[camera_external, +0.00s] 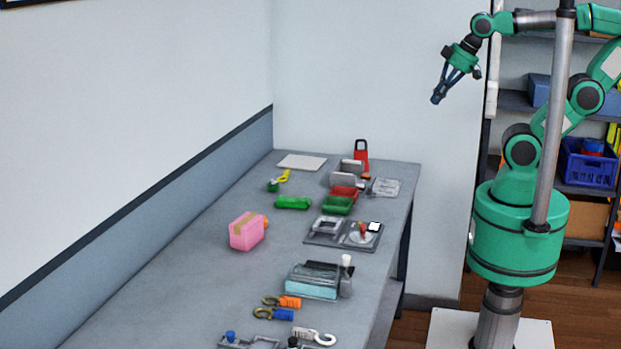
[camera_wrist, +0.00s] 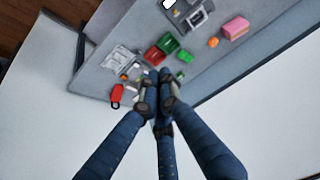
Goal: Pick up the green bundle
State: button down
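The green bundle (camera_external: 293,203) is a small, long green piece lying on the grey table, left of the green tray. In the wrist view it shows as a small green shape (camera_wrist: 185,57) beyond my fingertips. My gripper (camera_external: 437,98) is raised in the air to the right of the table and well above it, far from the bundle. In the wrist view, my gripper's blue fingers (camera_wrist: 156,83) converge, with their tips bunched together and nothing seen between them.
Red (camera_external: 344,192) and green (camera_external: 337,205) trays stand right of the bundle. A pink box (camera_external: 247,231) is nearer the camera. A red padlock-like tag (camera_external: 361,156) stands at the back. The wall (camera_external: 150,190) runs along the table's left side. Bare tabletop surrounds the bundle's left.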

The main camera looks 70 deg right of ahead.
jog(key=c, duration=0.6)
grip_release()
jog(key=w+f+n+g+p, duration=0.1)
jog(key=w+f+g+p, duration=0.15)
jog(key=w, duration=2.65)
jog(key=w+f+g, duration=0.1)
jog(key=w+f, duration=0.6)
jog(key=f, duration=0.1)
jog(key=w+f+g, duration=0.1)
jog(key=w+f, duration=0.6)
jog(key=f, duration=0.1)
jog(key=w+f+g+p, duration=0.1)
jog(key=w+f, duration=0.6)
jog(key=f, duration=0.2)
jog(key=shift+w+d+n, duration=0.25)
jog(key=shift+d+n, duration=0.1)
jog(key=shift+n, duration=0.05)
